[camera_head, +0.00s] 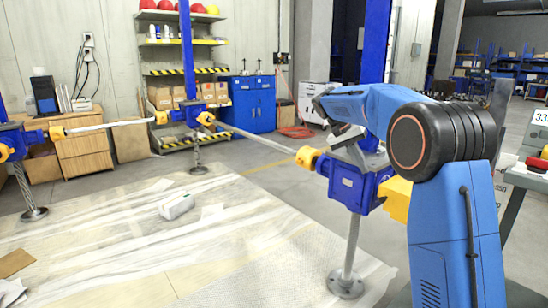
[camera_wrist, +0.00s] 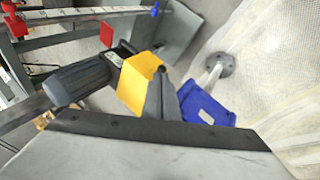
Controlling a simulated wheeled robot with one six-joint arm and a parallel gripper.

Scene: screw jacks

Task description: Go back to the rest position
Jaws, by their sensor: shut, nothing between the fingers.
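My arm reaches from the right of the head view, its forearm pointing left. At its end my gripper (camera_head: 346,138) is small and partly hidden, above the nearest blue screw jack (camera_head: 352,186); its fingers do not show clearly, and it looks shut and empty. I cannot tell whether it touches the jack. In the wrist view a grey block with a black edge fills the bottom. Beyond it show the blue jack housing (camera_wrist: 205,108), a yellow coupling housing (camera_wrist: 138,84) and a dark motor (camera_wrist: 78,82).
Shafts link the near jack to other blue jacks (camera_head: 193,112) at the back and left. A pale block (camera_head: 176,206) lies on the sheeted floor (camera_head: 200,262). A bench with red items (camera_head: 538,163) stands right. A blue cabinet (camera_head: 250,104) and shelves stand behind.

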